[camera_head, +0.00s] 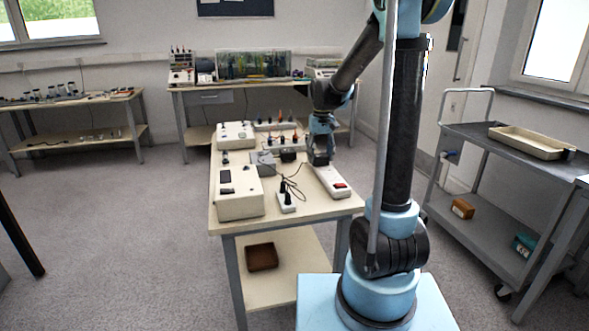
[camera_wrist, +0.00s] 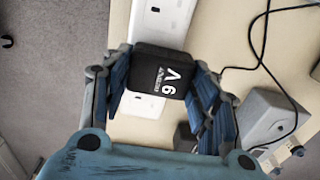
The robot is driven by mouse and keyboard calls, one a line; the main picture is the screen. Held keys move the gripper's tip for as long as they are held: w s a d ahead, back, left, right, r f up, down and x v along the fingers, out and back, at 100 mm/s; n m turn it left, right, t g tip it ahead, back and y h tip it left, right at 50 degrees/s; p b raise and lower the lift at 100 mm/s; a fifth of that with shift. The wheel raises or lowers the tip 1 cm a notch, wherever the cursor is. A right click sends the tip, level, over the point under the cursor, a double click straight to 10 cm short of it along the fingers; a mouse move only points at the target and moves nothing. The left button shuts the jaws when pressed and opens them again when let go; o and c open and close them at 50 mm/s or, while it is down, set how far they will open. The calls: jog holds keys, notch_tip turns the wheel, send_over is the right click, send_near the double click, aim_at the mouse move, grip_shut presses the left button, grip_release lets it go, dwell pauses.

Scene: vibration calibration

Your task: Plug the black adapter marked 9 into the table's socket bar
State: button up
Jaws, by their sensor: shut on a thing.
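The black adapter marked 9 V (camera_wrist: 160,73) sits between the two fingers of my gripper (camera_wrist: 158,88) in the wrist view, its label facing the camera. My gripper is shut on it. The white socket bar (camera_wrist: 172,22) lies on the table under the adapter and shows on both sides of it. In the head view the socket bar (camera_head: 334,183) has a red switch at its near end, and my gripper (camera_head: 319,160) is over its far end. The adapter's underside is hidden, so I cannot tell whether it touches the bar.
The table (camera_head: 320,208) also holds a beige instrument box (camera_head: 238,198), a small white block with black plugs (camera_head: 287,203) and black cables (camera_head: 292,186). A grey box (camera_wrist: 262,118) stands right of my gripper in the wrist view. A grey cart (camera_head: 480,215) stands at right.

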aim_at(320, 155)
jog(key=o, duration=1.1)
jog(key=shift+r, duration=2.5)
jog(key=shift+r, duration=0.1)
notch_tip(320, 155, up, 11)
jog(key=s+d+f+m+t, duration=0.1)
jog(key=s+d+f, duration=0.25)
jog(key=s, duration=0.55)
jog(key=s+d+f, duration=0.3)
jog(key=s+d, duration=0.1)
jog(key=s, duration=0.4)
jog(key=s+d+f, duration=0.1)
jog(key=s+f, duration=0.4)
jog(key=s+d+f+m, duration=0.1)
jog(key=s+d+f, duration=0.1)
jog(key=s+f, duration=0.3)
jog(key=s+d+f+m+t, duration=0.1)
jog(key=s+f, duration=0.4)
jog(key=shift+s+d, duration=0.2)
jog(key=shift+s, duration=0.1)
